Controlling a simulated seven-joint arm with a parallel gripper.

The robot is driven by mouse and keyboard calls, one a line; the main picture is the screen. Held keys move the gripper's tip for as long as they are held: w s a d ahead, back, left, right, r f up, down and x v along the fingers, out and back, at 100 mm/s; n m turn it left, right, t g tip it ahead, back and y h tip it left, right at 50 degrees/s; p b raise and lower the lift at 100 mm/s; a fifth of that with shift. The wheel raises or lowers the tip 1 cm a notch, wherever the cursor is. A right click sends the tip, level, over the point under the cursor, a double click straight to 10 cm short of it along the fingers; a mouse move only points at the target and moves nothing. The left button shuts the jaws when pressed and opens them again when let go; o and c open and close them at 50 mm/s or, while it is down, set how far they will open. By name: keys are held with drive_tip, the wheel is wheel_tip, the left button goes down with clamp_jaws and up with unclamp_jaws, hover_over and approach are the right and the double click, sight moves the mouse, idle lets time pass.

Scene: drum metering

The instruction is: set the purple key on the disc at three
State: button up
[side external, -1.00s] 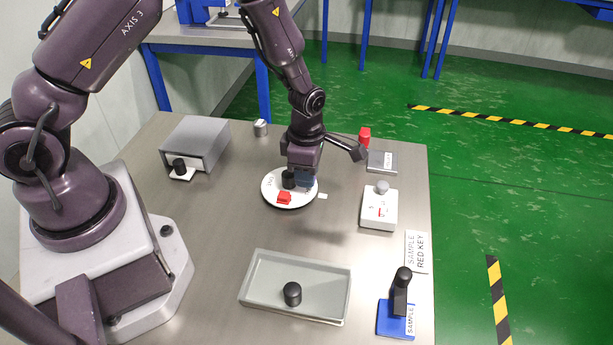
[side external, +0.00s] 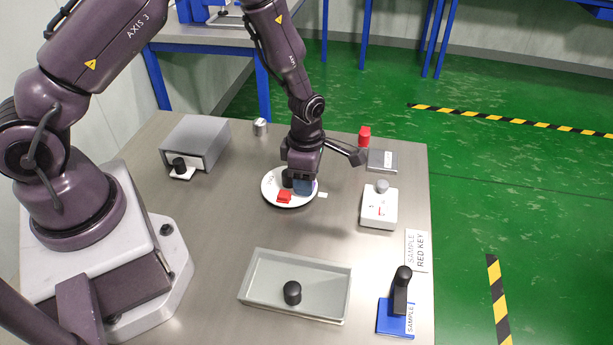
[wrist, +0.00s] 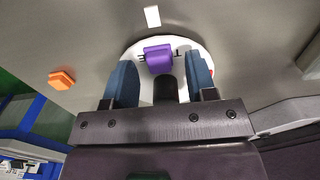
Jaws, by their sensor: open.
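The purple key (wrist: 158,58) shows in the wrist view at the disc's edge nearest the small white tile, in line with the gap between my fingertips. It seems to sit on the white disc (side external: 272,193); in the side view my fingers hide nearly all of it. My gripper (side external: 303,187) is low over the disc and open. In the wrist view its blue fingers (wrist: 160,82) are spread to either side of the black knob (wrist: 165,90). Letters beside the key are partly covered.
A red key (side external: 284,197) sits at the disc's front. A small white tile (side external: 322,195) lies beside the disc. A grey tray (side external: 258,290), white box (side external: 379,212), grey housing (side external: 197,140) and blue sample stand (side external: 395,318) surround it. Bare table lies between disc and tray.

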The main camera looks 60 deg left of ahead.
drive_tip(key=s+r+m+t, duration=0.15)
drive_tip(key=r+m, duration=0.25)
drive_tip(key=r, duration=0.5)
drive_tip(key=s+r+m, duration=0.3)
drive_tip(key=r+m, duration=0.1)
drive_tip(key=r, duration=0.4)
drive_tip(key=s+r+m+t, duration=0.1)
drive_tip(key=s+r+m, duration=0.15)
drive_tip(key=r, duration=0.65)
drive_tip(key=s+r+m+t, duration=0.3)
drive_tip(key=s+r+m, duration=0.3)
drive_tip(key=s+m, duration=0.5)
drive_tip(key=m, duration=0.5)
drive_tip(key=shift+s+r, duration=0.2)
drive_tip(key=shift+r, duration=0.15)
drive_tip(key=shift+d+m, duration=0.1)
drive_tip(key=shift+m, duration=0.15)
